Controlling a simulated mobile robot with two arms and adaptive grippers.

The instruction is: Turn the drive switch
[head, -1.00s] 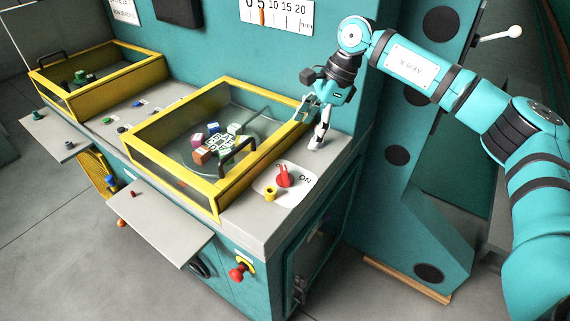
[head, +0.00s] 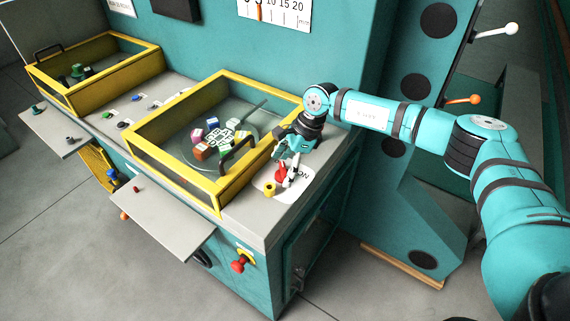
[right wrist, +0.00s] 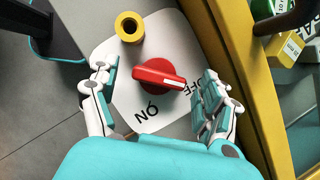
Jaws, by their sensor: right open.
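The drive switch is a red rotary knob (right wrist: 159,76) with a white pointer line, on a white plate (right wrist: 115,57) marked ON and OFF. In the right wrist view its pointer line lies to the right, toward the OFF lettering. In the head view the red knob (head: 281,173) is partly hidden by my right gripper (head: 287,171). My right gripper (right wrist: 158,88) is open, its fingers on either side of the knob, with visible gaps. I cannot tell its exact height over the knob. My left gripper is not in view.
A yellow cylinder (right wrist: 129,27) stands on the plate's edge beside the knob; it also shows in the head view (head: 270,189). A yellow-framed glass box (head: 217,192) holding coloured blocks is close to the gripper's left. A red button (head: 238,266) is on the cabinet front.

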